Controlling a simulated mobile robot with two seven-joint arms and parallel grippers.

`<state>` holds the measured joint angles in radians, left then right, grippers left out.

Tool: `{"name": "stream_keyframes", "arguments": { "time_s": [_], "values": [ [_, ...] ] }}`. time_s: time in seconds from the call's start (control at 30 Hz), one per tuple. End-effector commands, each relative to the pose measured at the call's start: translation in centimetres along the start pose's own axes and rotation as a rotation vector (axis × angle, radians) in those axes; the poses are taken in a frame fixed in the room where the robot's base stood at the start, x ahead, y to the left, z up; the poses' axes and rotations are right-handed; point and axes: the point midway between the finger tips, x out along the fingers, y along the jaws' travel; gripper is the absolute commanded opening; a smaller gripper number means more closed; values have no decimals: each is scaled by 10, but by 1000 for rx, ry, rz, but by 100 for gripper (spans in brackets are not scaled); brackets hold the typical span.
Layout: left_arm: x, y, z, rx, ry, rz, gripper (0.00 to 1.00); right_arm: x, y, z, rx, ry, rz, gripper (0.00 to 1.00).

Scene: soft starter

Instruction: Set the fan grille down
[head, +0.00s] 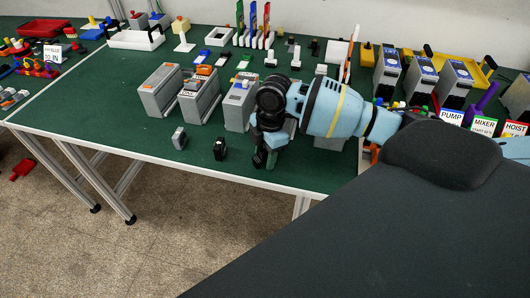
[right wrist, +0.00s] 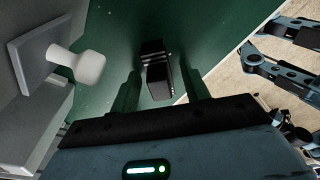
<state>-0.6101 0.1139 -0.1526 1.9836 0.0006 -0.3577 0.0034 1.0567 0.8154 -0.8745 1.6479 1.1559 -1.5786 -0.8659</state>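My right gripper (head: 265,158) points down over the green table near its front edge, in front of the grey box units. In the right wrist view its two fingers (right wrist: 162,88) stand apart. A small black slatted piece (right wrist: 156,68) shows between them, with green visible on both sides, so the gripper looks open around or above it. I take this piece for the fan grille, but cannot be sure. In the head view a small black block (head: 219,148) stands left of the gripper; I cannot tell whether it is the same piece. I cannot make out my left gripper.
Grey box units (head: 160,90) stand behind and left of the gripper. A small grey block (head: 179,138) stands near the front edge. A grey unit with a pale knob (right wrist: 88,68) is close left in the wrist view. The green table (head: 95,100) is clear at the left.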

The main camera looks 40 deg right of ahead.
Motion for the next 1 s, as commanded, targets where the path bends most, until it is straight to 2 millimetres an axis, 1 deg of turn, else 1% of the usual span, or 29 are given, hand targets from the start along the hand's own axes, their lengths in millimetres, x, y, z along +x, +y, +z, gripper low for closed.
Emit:
{"name": "stream_keyframes", "arguments": {
  "time_s": [0.2,0.27,0.33,0.47,0.7,0.8,0.9,1.0],
  "values": [
    [0,0,0,1,0,0,36,-2,0,0,0,0,1,46],
    [0,0,0,1,1,0,36,-5,0,0,-1,0,3,46],
    [0,0,-2,1,3,0,36,-13,1,-1,-1,1,4,46],
    [-1,-1,-6,2,10,-1,36,-36,1,-1,-1,1,6,46],
    [-2,-2,-12,5,22,-3,36,-84,1,-1,0,1,5,46],
    [-3,-2,-14,6,25,-3,36,-100,1,-1,0,1,5,46],
    [-3,-2,-15,7,27,-3,36,-112,1,-1,-1,1,3,46],
    [-3,-2,-15,7,27,-3,36,-120,0,0,0,0,1,46]
  ]
}}
